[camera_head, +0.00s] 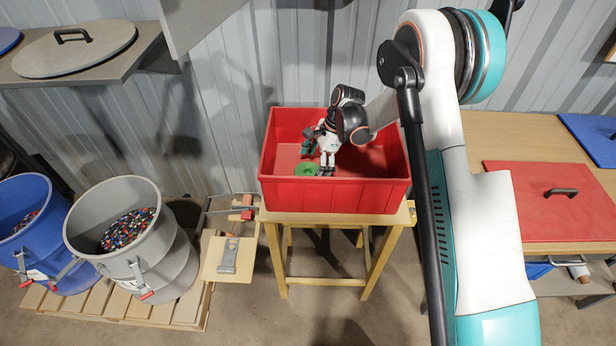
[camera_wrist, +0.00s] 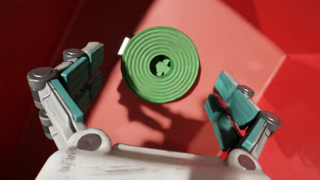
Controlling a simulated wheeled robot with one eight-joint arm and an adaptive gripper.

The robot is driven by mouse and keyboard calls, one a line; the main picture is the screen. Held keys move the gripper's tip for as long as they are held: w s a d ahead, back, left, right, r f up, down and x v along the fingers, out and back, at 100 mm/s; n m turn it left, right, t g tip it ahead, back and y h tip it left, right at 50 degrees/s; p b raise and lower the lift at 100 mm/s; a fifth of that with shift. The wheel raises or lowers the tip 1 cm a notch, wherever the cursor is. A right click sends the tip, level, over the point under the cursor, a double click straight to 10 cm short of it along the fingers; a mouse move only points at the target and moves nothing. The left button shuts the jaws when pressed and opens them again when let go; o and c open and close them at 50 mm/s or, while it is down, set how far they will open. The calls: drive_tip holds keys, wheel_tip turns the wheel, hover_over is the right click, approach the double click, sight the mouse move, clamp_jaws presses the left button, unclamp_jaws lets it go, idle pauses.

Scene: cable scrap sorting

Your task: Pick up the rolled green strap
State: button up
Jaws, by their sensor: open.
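The rolled green strap (camera_wrist: 160,64) shows in the wrist view as a flat spiral coil with a small hole in its middle and a pale tab at its left edge. In the head view the strap (camera_head: 306,169) lies in the red bin, near its left side. My gripper (camera_head: 321,172) reaches down into the bin close beside the strap. In the wrist view the fingers of my gripper (camera_wrist: 155,95) are spread apart, with the coil between and just beyond them. Nothing is held, and I cannot tell whether a finger touches the strap.
The red bin (camera_head: 335,196) stands on a wooden stool, its walls close around my gripper. A grey bucket (camera_head: 170,245) and a blue bucket (camera_head: 62,250) with colored bits stand left on a pallet. A red lid (camera_head: 560,220) lies on the table at right.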

drive_tip(key=x, duration=0.2)
drive_tip(key=shift+a+f, duration=0.15)
drive_tip(key=shift+f, duration=0.15)
drive_tip(key=shift+r, duration=0.1)
drive_tip(key=shift+c, duration=0.2)
drive_tip(key=c, duration=1.2)
drive_tip(key=shift+c, duration=0.3)
